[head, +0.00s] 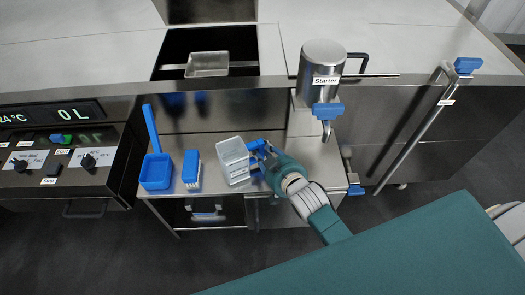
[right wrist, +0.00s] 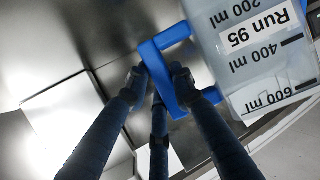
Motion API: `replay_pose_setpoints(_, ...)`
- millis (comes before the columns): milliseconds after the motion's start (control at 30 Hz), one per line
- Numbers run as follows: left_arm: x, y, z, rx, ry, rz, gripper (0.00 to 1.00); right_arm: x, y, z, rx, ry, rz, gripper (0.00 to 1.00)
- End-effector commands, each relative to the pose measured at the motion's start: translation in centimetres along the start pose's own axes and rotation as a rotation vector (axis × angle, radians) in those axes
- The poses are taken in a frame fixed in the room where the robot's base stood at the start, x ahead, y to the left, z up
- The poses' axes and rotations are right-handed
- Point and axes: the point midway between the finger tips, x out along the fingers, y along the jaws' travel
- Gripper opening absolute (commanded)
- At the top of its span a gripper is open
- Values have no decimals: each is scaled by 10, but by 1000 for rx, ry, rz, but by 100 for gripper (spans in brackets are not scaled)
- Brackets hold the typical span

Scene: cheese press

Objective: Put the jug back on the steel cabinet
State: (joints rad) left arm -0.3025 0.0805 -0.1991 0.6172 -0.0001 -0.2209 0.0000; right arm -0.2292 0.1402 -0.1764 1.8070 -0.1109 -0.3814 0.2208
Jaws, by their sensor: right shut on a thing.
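The jug (head: 234,161) is a clear, box-like measuring jug with a blue handle, at the middle of the head view. In the right wrist view the jug (right wrist: 250,65) shows its millilitre marks and a "Run 95" label. My right gripper (head: 262,157) is at the jug's right side, its dark fingers shut on the blue handle (right wrist: 168,40). The steel cabinet (head: 270,205) is the low one with a bare steel top below the jug. I cannot tell whether the jug's base touches that top. My left gripper is not in view.
A blue tub (head: 156,171) and a blue brush (head: 191,168) stand on the cabinet, left of the jug. A steel "Starter" tank (head: 322,72) with a blue-handled tap stands behind to the right. A control panel (head: 60,150) is at the left. Bare top shows right of the jug.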

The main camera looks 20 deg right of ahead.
Motion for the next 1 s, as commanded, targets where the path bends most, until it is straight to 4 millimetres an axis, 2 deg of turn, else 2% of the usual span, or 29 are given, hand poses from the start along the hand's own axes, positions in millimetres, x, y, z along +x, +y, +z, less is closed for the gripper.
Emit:
replay_pose_setpoints(467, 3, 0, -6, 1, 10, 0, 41, 5, 0, 9, 0, 3, 0, 0)
replay_pose_setpoints(500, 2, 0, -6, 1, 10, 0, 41, 4, 0, 9, -1, 2, 0, 31)
replay_pose_setpoints(567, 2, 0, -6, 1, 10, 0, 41, 4, 0, 9, -1, 2, 0, 42)
replay_pose_setpoints(867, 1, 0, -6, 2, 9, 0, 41, 4, 0, 7, -1, 3, 0, 42)
replay_pose_setpoints(1000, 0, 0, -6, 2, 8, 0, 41, -7, 0, 7, -1, 1, 0, 42)
